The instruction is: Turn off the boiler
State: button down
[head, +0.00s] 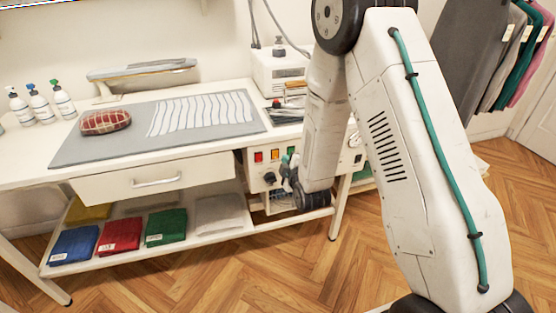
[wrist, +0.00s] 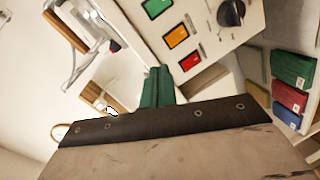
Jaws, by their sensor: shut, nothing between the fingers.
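The boiler's white control panel (head: 262,168) is below the right end of the worktable. It carries a red switch (head: 258,156), an orange switch (head: 275,153), a green switch (head: 290,150) and a dark knob (head: 270,178). In the wrist view I see the red switch (wrist: 190,61), orange switch (wrist: 176,36), green switch (wrist: 155,7) and black knob (wrist: 231,12). My gripper (head: 287,163) is in front of the panel's right part. In the wrist view its green fingers (wrist: 157,75) are together and empty, beside the red switch in the picture. I see no contact with the switches.
The worktable holds a grey mat (head: 85,153), a red pincushion-like object (head: 105,121) and several bottles (head: 40,101). A white machine (head: 281,70) stands at its right end. Folded cloths (head: 120,234) lie on the lower shelf. The wooden floor (head: 205,285) in front is clear.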

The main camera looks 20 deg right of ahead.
aim_at(276, 153)
jog(key=s+f+n+t, duration=0.3)
jog(key=s+f+n, duration=0.1)
jog(key=f, duration=0.3)
jog(key=shift+s+a+f+t, duration=0.2)
jog(key=shift+s+t, duration=0.2)
jog(key=shift+s, duration=0.25)
jog(key=w, duration=0.4)
jog(key=w+r, duration=0.1)
jog(key=w, duration=0.9)
jog(key=shift+r, duration=0.35)
jog(key=shift+d, duration=0.1)
